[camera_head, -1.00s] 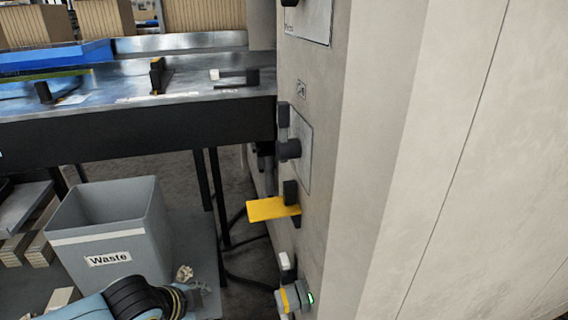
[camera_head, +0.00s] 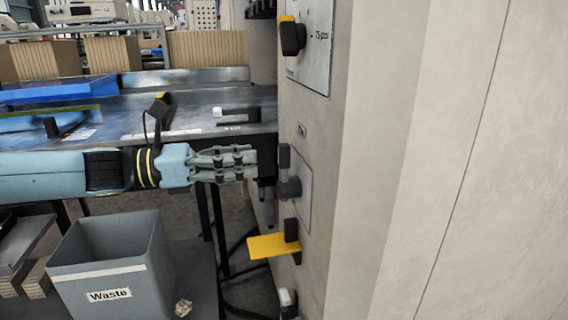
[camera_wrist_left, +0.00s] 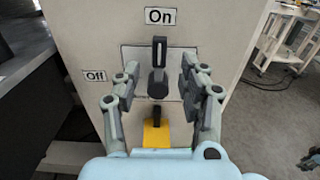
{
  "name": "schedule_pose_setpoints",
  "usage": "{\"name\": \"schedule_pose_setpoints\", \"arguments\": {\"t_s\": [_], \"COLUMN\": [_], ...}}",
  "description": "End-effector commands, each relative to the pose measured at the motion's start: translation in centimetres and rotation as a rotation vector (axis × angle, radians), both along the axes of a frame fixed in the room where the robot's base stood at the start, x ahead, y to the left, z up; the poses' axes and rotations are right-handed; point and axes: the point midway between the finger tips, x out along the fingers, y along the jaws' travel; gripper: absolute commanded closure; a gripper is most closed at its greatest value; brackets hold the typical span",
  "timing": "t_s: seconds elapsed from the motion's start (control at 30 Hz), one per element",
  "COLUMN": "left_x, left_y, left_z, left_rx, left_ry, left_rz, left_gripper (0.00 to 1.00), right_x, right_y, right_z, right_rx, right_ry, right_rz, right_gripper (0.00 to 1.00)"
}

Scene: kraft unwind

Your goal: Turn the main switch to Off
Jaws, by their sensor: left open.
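The main switch (camera_head: 288,178) is a black rotary handle on a pale plate on the side of the beige cabinet. In the left wrist view the switch handle (camera_wrist_left: 159,52) stands upright, pointing at the "On" label (camera_wrist_left: 159,16) above it. The "Off" label (camera_wrist_left: 95,76) is to its left. My left gripper (camera_head: 255,163) is open, with its fingertips just short of the switch. In the left wrist view the fingers of the left gripper (camera_wrist_left: 160,84) stand on either side of the handle, with nothing between them gripped.
A yellow lever (camera_head: 272,246) sticks out of the cabinet below the switch. Another black and yellow switch (camera_head: 292,37) is above. The metal table (camera_head: 200,105) lies behind my left arm, and a grey waste bin (camera_head: 112,262) stands below it.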

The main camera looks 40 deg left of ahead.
Motion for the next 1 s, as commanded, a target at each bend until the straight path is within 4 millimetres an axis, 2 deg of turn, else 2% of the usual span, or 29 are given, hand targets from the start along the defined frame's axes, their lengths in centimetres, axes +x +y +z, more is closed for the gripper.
{"name": "schedule_pose_setpoints", "arguments": {"t_s": [0.03, 0.1, 0.33, 0.43, 0.7, 1.0], "left_x": [0.7, 1.6, 4.0, 4.6, 5.8, 5.9], "left_y": [-0.6, -1.4, -3.4, -3.9, -4.9, -5.0], "left_z": [-0.8, -0.9, -0.6, 0.0, 0.0, -0.1], "left_rx": [0.000, 0.000, -0.003, -0.007, -0.004, -0.003], "left_ry": [-0.003, -0.004, -0.005, -0.006, 0.000, 0.004], "left_rz": [-0.003, -0.002, 0.004, 0.001, 0.002, 0.003], "left_gripper": [0.58, 0.58, 0.58, 0.58, 0.58, 0.58], "right_x": [-0.2, -0.3, -0.8, -0.7, -0.8, -0.8], "right_y": [0.0, 0.0, 0.0, 0.0, 0.0, 0.1], "right_z": [-1.7, -3.0, -5.9, -5.4, -5.6, -5.6], "right_rx": [0.000, 0.000, 0.000, 0.000, 0.000, 0.001], "right_ry": [0.003, 0.006, 0.014, 0.013, 0.013, 0.013], "right_rz": [0.000, 0.001, 0.000, 0.000, 0.000, 0.000], "right_gripper": [0.60, 0.60, 0.60, 0.60, 0.60, 0.60]}}
